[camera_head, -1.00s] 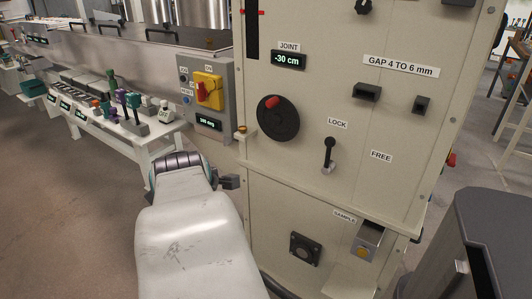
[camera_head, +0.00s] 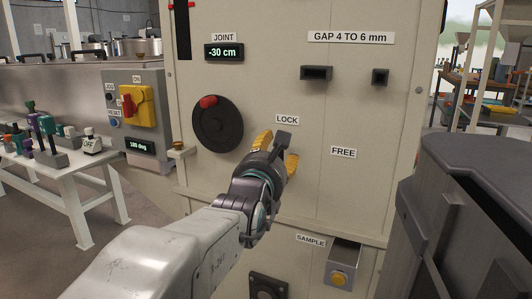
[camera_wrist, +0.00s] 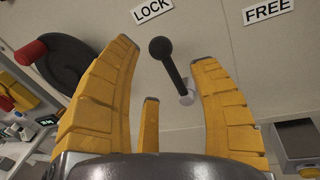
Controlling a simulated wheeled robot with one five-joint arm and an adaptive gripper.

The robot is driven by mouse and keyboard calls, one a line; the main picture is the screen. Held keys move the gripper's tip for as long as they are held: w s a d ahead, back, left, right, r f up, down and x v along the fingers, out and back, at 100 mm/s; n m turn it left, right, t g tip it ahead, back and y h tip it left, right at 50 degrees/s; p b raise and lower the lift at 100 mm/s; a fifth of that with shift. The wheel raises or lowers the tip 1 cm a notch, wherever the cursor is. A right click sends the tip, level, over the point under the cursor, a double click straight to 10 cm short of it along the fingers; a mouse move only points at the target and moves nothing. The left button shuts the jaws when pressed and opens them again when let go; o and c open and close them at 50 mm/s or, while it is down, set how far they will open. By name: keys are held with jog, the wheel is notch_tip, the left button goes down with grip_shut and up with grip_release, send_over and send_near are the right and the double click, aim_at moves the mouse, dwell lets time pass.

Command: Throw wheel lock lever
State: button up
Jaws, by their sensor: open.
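The wheel lock lever (camera_wrist: 172,68) is a black rod with a round knob, on a light pivot block on the cream panel. In the wrist view it stands between my gripper's spread yellow fingers, its knob near the LOCK label (camera_wrist: 152,10), with space on both sides. The FREE label (camera_wrist: 267,10) is to its right. My gripper (camera_head: 277,152) is open in front of the panel, just below the LOCK label in the head view, and mostly hides the lever there. The black handwheel (camera_head: 218,130) with a red knob is left of my gripper.
A JOINT display (camera_head: 223,51) reads -30 cm. A yellow switch box with a red handle (camera_head: 129,104) is at left, beside a white bench (camera_head: 75,172). A SAMPLE box (camera_head: 342,266) juts out below right. A dark grey cabinet (camera_head: 475,170) stands at right.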

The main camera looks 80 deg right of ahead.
jog(key=shift+s+d+b, duration=0.2)
jog(key=shift+d+b, duration=0.35)
jog(key=shift+d, duration=2.9)
jog(key=shift+c, duration=0.2)
grip_shut()
